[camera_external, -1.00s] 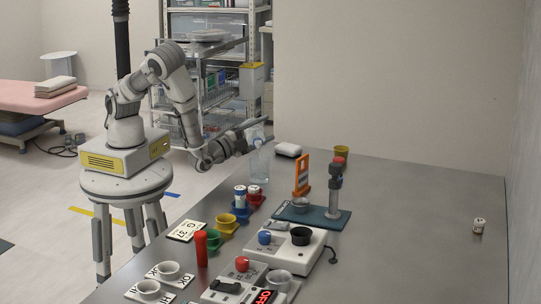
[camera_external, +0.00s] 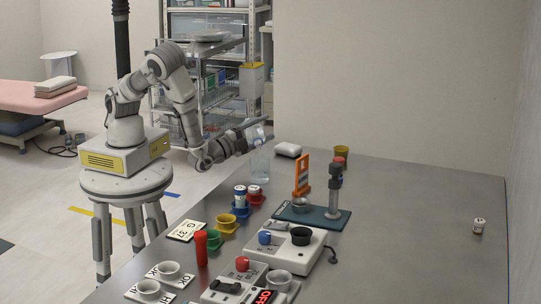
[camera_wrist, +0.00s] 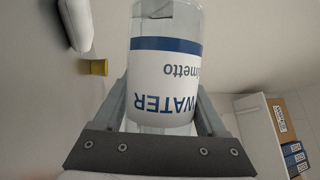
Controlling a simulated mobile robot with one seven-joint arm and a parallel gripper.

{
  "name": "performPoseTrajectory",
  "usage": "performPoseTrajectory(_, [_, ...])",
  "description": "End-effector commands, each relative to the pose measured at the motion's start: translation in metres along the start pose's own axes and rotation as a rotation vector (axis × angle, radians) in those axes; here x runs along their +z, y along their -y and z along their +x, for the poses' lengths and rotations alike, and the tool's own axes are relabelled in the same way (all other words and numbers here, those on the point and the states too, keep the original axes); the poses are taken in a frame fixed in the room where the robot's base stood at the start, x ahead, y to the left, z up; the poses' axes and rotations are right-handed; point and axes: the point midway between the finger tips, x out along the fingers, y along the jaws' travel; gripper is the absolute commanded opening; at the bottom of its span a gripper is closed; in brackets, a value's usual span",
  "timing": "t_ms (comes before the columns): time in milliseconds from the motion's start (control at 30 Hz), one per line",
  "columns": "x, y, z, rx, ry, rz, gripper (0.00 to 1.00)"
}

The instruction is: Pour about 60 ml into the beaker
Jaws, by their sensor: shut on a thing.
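My gripper (camera_external: 246,137) is at the far left end of the table, shut on a clear water bottle. The bottle (camera_external: 257,136) looks tilted in the external view, held above the table. In the wrist view the bottle (camera_wrist: 165,70), with a white label, blue bands and the word WATER upside down, sits between the two fingers (camera_wrist: 164,112). A clear vessel, seemingly the beaker (camera_external: 259,167), stands on the table just below the bottle. I cannot tell the liquid level in it, nor whether liquid is flowing. The beaker cannot be made out in the wrist view.
A white rounded object (camera_external: 288,150) lies just right of the beaker. An orange stand (camera_external: 302,174) and a blue-based device (camera_external: 318,217) stand nearer. Several cups and boxes fill the front left; the table's right side (camera_external: 420,220) is mostly clear.

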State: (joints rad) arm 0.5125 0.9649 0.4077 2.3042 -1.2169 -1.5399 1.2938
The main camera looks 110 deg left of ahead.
Motion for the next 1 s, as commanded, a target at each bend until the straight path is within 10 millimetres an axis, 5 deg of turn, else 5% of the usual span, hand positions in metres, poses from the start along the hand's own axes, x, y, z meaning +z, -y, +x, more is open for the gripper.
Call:
performPoseTrajectory(233, [0.000, -0.001, 0.000, -0.001, 0.000, -0.001, 0.04])
performPoseTrajectory(433, [0.011, -0.039, -0.006, 0.107, 0.084, -0.268, 0.04])
performPoseTrajectory(1000, [0.009, -0.043, -0.009, 0.181, 0.132, -0.445, 0.04])
